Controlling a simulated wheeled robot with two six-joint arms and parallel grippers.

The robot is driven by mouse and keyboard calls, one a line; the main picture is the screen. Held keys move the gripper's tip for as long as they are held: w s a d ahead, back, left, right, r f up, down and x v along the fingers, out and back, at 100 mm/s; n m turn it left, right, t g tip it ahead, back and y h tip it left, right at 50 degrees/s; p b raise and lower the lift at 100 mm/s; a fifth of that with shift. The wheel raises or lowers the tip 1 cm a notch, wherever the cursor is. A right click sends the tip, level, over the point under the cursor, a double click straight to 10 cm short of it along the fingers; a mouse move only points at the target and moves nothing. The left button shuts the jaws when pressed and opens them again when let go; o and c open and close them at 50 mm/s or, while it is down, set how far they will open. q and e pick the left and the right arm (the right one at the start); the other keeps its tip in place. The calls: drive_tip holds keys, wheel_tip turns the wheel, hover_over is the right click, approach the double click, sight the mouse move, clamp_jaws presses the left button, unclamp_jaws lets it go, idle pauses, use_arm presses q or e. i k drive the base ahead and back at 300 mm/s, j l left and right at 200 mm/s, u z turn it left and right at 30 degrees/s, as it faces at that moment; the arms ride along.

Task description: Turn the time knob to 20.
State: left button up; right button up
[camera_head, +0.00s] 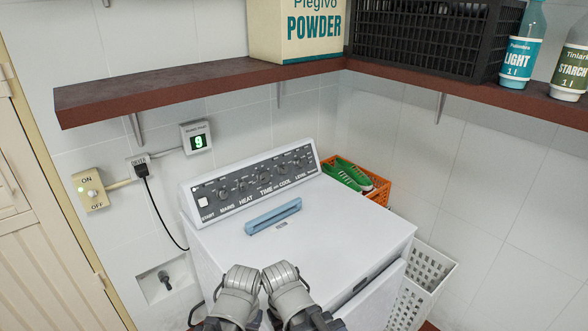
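The time knob (263,179) is a small dark knob above the word TIME on the dark sloped control panel (212,187) of a white machine. It sits near the panel's middle, among several similar knobs. Its pointer and scale marks are too small to read. My two grey arms show side by side at the bottom centre, in front of the machine and well short of the panel. No gripper fingers can be made out, and nothing touches the knob.
A blue bar (273,216) lies on the machine's white top. A wall display (198,142) shows a green 9. An ON/OFF switch (91,189) is at left. A brown shelf (190,84) overhangs the panel. An orange crate (378,192) stands right; a white basket (430,270) stands below it.

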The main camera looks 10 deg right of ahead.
sight(263, 178)
drive_tip(key=i+l, duration=0.15)
drive_tip(key=l, duration=0.25)
drive_tip(key=i+l, duration=0.15)
drive_tip(key=l, duration=0.2)
drive_tip(key=i+l, duration=0.15)
drive_tip(key=l, duration=0.25)
drive_tip(key=i+l, duration=0.1)
drive_tip(key=l, duration=0.3)
drive_tip(key=i+l, duration=0.15)
drive_tip(key=l, duration=0.2)
drive_tip(key=i+l, duration=0.15)
drive_tip(key=l, duration=0.25)
drive_tip(key=i+l, duration=0.15)
drive_tip(key=l, duration=0.25)
